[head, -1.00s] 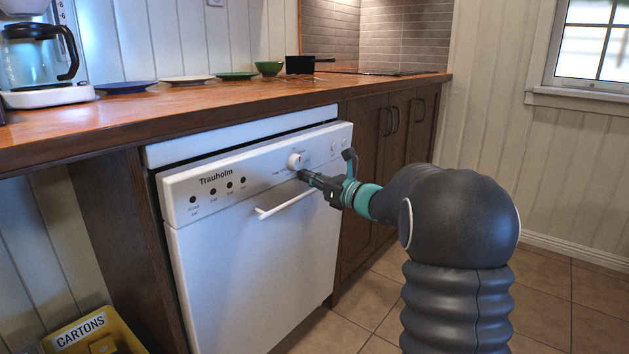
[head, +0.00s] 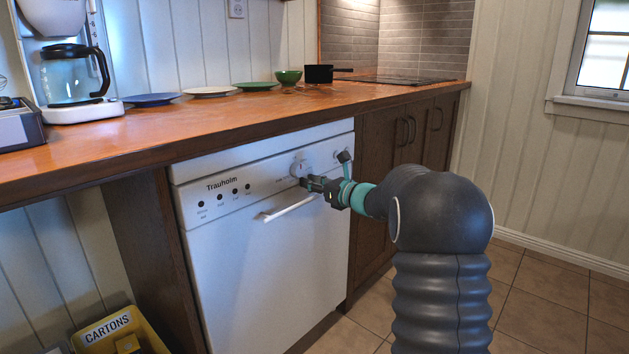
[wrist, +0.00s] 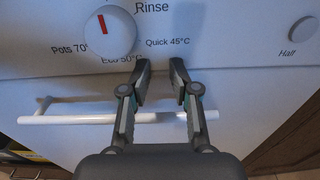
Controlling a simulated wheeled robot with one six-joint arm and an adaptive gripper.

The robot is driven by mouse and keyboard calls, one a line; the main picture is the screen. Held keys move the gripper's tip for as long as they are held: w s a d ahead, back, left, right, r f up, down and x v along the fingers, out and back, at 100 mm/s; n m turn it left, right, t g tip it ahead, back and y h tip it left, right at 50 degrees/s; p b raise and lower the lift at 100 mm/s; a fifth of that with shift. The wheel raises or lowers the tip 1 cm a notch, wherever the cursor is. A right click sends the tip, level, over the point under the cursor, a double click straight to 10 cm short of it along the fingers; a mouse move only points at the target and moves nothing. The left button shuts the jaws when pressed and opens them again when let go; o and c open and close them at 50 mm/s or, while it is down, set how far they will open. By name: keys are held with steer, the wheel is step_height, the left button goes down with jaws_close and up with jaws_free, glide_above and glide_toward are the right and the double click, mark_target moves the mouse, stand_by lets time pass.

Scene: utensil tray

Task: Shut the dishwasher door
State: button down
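The white dishwasher door (head: 262,265) stands upright under the counter, its control panel at or very near the top strip of the cabinet. I cannot tell whether it is latched. Its white bar handle (head: 290,208) also crosses the wrist view (wrist: 70,119). My gripper (head: 305,183) is at the control panel, just below the round dial (head: 299,168). In the wrist view, my gripper (wrist: 161,68) has its two fingertips apart with nothing between them. They are at the panel face, right of and below the dial (wrist: 110,27); contact cannot be made out for certain.
The wooden counter (head: 240,117) above carries a coffee maker (head: 75,85), plates, a green bowl (head: 288,77) and a black pan (head: 319,74). A yellow cartons bin (head: 118,332) stands on the floor at left. Tiled floor is clear at right.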

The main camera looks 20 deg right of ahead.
steer(key=shift+w+a+r, duration=0.3)
steer(key=shift+a+r, duration=0.05)
steer(key=shift+a, duration=0.3)
steer(key=c, duration=1.7)
jaws_free()
steer(key=shift+w+f, duration=0.1)
steer(key=shift+w, duration=0.05)
steer(key=shift+c, duration=0.2)
jaws_close()
steer(key=v, duration=1.5)
steer(key=shift+d+f, duration=0.25)
steer(key=shift+f, duration=0.2)
steer(key=shift+w, duration=0.1)
